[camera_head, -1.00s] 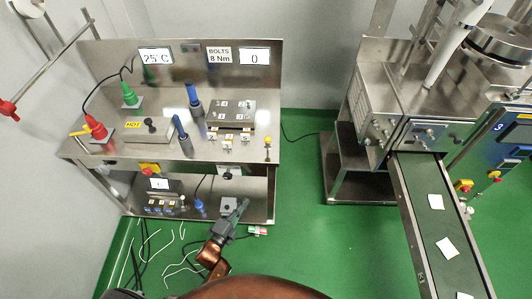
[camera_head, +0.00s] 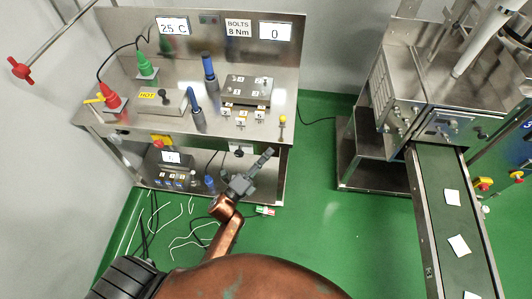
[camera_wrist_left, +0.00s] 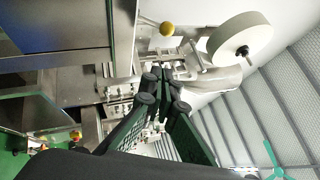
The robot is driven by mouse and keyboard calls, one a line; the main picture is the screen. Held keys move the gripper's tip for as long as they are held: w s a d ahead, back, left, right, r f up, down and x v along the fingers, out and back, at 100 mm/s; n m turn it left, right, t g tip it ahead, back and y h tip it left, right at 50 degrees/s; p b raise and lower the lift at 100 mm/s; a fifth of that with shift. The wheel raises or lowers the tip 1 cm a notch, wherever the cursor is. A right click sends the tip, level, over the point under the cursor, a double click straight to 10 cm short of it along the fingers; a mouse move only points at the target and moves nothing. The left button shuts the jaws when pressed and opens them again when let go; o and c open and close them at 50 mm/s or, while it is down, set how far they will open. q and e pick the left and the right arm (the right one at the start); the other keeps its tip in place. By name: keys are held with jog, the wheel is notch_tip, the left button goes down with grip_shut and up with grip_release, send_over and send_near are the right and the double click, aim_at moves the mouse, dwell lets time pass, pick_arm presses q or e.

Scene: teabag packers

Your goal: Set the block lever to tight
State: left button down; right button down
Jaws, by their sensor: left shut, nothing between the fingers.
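The steel block (camera_head: 246,88) sits on the bench top, with numbered tags and bolts in front of it. A small yellow-knobbed lever (camera_head: 282,120) stands upright near the bench's right front corner. I cannot tell which setting it shows. A yellow ball on a thin rod (camera_wrist_left: 166,28) shows in the left wrist view; I cannot tell if it is the same lever. My left gripper (camera_head: 268,152) is shut and empty, before the bench's front edge, below and left of the yellow-knobbed lever. Its dark fingers (camera_wrist_left: 163,90) show in the left wrist view. My right gripper is not in view.
Two blue-handled tools (camera_head: 208,68) stand on the bench top (camera_head: 150,125).

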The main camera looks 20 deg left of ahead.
aim_at(283, 119)
pick_arm(q)
jog(key=x, duration=0.7)
jog(key=shift+w, duration=0.1)
jog(key=shift+w+a+r+b, duration=0.4)
jog(key=shift+w+a, duration=0.3)
jog(key=shift+w, duration=0.2)
jog(key=shift+w+a+r, duration=0.25)
jog(key=shift+w, duration=0.25)
